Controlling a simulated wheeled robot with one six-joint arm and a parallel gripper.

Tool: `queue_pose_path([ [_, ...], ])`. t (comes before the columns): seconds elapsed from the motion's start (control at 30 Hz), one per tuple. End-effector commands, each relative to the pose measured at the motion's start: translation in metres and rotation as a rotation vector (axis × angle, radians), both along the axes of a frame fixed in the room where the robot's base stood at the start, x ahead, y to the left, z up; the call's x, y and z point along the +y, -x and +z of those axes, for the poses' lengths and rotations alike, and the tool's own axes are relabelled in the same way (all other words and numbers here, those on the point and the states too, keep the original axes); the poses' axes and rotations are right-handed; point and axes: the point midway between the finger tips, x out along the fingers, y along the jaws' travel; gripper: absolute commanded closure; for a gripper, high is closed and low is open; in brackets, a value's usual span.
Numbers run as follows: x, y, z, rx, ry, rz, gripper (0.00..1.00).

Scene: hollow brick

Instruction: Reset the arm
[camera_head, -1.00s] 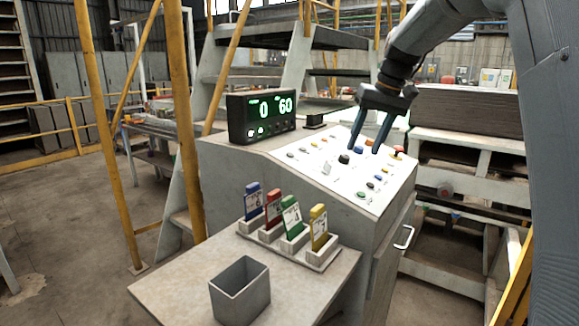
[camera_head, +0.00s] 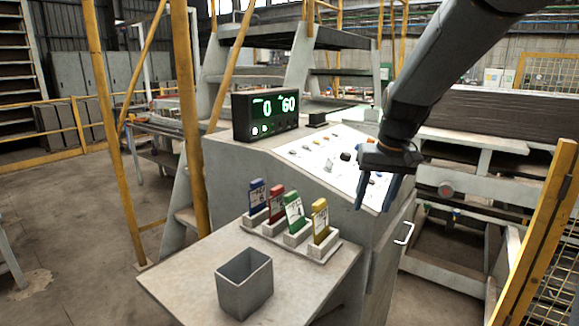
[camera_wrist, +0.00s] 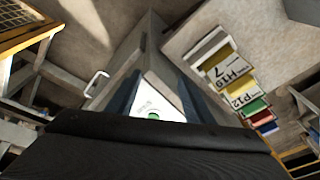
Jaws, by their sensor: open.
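My gripper (camera_head: 376,192) is open and empty. In the head view its two dark blue-grey fingers point down, in front of the right end of the sloped white control panel (camera_head: 318,153). My arm comes down to it from the upper right and hides part of the panel. In the wrist view the two fingers (camera_wrist: 153,96) stand apart, with a corner of the panel (camera_wrist: 150,108) and a green button (camera_wrist: 154,116) between them. I cannot tell how far the fingertips are from the panel.
A display reading 0 and 60 (camera_head: 266,115) stands on the console. Blue, red, green and yellow cards (camera_head: 320,219) stand in holders on the side shelf, behind an empty grey bin (camera_head: 245,284). A metal handle (camera_head: 404,233) sticks out of the console's right side. A yellow mesh fence (camera_head: 545,235) stands at right.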

Motion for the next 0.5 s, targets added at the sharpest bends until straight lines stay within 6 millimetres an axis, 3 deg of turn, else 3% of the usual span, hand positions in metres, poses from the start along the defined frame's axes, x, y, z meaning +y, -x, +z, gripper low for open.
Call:
queue_pose_path([
  [0.3, 0.008, 0.129, -0.084, -0.008, 0.074, -0.006, 0.53],
  [0.5, 0.011, 0.184, -0.113, -0.017, 0.092, 0.002, 0.53],
])
